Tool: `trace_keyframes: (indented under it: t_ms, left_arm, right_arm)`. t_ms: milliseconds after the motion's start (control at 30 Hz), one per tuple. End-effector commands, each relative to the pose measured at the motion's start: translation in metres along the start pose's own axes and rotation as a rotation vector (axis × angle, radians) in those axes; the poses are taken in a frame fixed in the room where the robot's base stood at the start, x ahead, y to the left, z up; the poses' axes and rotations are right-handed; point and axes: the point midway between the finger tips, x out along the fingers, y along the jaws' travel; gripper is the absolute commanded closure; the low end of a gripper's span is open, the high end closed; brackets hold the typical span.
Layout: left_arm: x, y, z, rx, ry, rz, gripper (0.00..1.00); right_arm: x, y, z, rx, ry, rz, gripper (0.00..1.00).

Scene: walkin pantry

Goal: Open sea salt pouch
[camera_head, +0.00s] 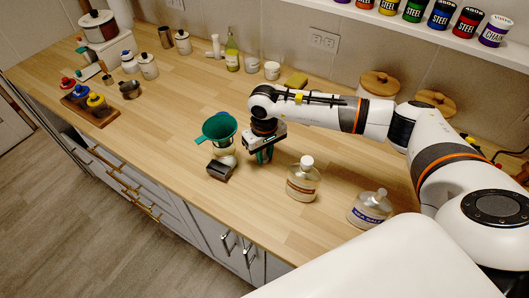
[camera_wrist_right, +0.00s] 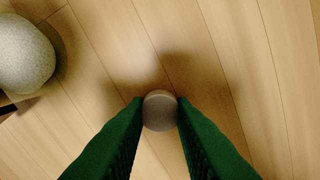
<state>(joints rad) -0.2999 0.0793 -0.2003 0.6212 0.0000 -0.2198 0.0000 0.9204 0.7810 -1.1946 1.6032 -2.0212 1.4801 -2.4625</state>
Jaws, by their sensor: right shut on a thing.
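The sea salt pouch (camera_head: 368,211), a clear pouch with a dark-lettered label, stands on the counter at the lower right in the head view. Its top looks pale grey; whether a cap sits on it is too small to tell. My right gripper (camera_head: 264,156) points down over the counter, left of the pouch and apart from it. In the right wrist view its green fingers (camera_wrist_right: 160,112) are shut on a small round grey piece (camera_wrist_right: 160,109), which looks like a cap. My left gripper is not in view.
A second capped pouch (camera_head: 303,184) stands between my right gripper and the sea salt pouch. A green funnel (camera_head: 217,128) and a dark block (camera_head: 221,169) are just left of the gripper. Canisters line the wall.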

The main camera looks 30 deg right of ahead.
Motion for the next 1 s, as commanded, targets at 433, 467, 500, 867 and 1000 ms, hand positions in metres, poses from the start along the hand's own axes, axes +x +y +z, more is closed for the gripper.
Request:
trace_keyframes:
  t_ms: [433, 467, 500, 867, 1000]
  left_arm:
    - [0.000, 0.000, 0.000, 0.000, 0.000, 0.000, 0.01]
    - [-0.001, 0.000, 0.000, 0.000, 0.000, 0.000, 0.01]
    - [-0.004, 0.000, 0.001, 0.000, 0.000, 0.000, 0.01]
    - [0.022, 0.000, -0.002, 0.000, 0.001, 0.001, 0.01]
    - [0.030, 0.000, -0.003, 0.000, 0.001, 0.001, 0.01]
  right_arm:
    - [0.000, 0.000, 0.000, 0.000, 0.000, 0.000, 0.56]
    - [-0.001, 0.000, 0.000, 0.000, 0.000, 0.000, 0.56]
    - [-0.003, 0.000, 0.000, 0.000, 0.000, 0.000, 0.56]
    - [-0.065, 0.000, 0.002, 0.000, -0.008, 0.000, 0.56]
    - [-0.093, 0.000, 0.001, -0.001, -0.006, 0.000, 0.56]
